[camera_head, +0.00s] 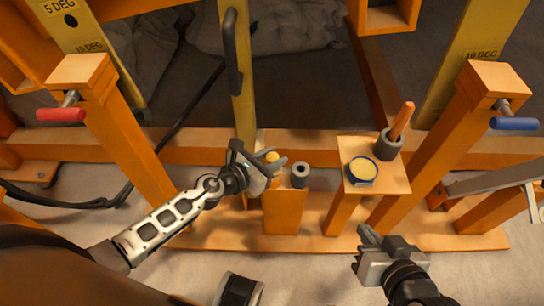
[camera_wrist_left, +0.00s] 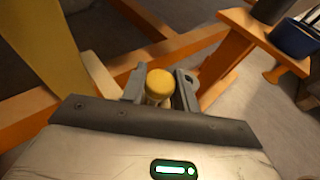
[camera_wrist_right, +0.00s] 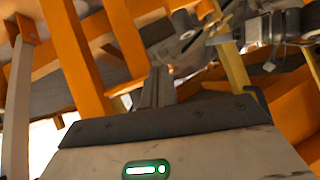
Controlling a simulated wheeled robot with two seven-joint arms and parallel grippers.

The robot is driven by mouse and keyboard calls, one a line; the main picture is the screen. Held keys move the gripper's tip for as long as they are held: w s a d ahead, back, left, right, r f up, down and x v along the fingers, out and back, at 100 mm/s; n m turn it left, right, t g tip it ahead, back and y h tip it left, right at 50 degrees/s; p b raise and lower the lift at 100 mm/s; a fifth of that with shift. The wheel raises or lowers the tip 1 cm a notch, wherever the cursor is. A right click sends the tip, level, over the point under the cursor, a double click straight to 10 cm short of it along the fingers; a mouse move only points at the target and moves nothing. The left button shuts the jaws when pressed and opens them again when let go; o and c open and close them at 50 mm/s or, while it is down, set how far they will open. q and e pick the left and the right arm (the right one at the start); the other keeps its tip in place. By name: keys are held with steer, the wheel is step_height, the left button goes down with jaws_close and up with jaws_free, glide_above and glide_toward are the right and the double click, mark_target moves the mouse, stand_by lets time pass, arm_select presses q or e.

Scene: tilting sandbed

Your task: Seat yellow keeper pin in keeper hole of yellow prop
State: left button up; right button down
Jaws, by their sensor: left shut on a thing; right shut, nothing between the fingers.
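The yellow keeper pin (camera_head: 272,156) has a round yellow head and is held in my left gripper (camera_head: 270,168). In the left wrist view the pin (camera_wrist_left: 159,84) stands between the two fingers (camera_wrist_left: 160,92), its lower part hidden. The yellow prop (camera_head: 240,75) is an upright yellow bar with a dark handle, just behind and left of the gripper. A yellow bar, likely the prop, shows at upper left in the left wrist view (camera_wrist_left: 48,45). I cannot make out the keeper hole. My right gripper (camera_head: 368,240) is shut and empty at lower right; its closed fingers show in the right wrist view (camera_wrist_right: 156,88).
A grey socket (camera_head: 300,174) sits on an orange block right of my left gripper. An orange stand (camera_head: 344,150) bears a blue tin (camera_head: 361,170) and a grey cup (camera_head: 389,145) with an orange-handled tool. Orange posts carry a red handle (camera_head: 61,115) and a blue handle (camera_head: 514,124).

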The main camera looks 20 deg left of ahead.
arm_select(q)
steer(key=shift+f+b, duration=0.4)
steer(key=shift+f, duration=0.1)
arm_select(e)
steer(key=shift+w+a, duration=0.1)
steer(key=shift+a, duration=0.1)
arm_select(q)
steer(key=o, duration=1.1)
steer(key=shift+c, duration=0.2)
arm_select(e)
steer(key=shift+r, duration=0.15)
arm_select(q)
steer(key=shift+s, duration=0.15)
steer(key=b+v, duration=0.2)
steer(key=v, duration=1.3)
steer(key=shift+s+a+r, duration=0.2)
steer(key=shift+s, duration=0.05)
arm_select(e)
steer(key=shift+a+r+t+y, duration=0.3)
steer(key=shift+r+t+y, duration=0.15)
steer(key=shift+t, duration=0.25)
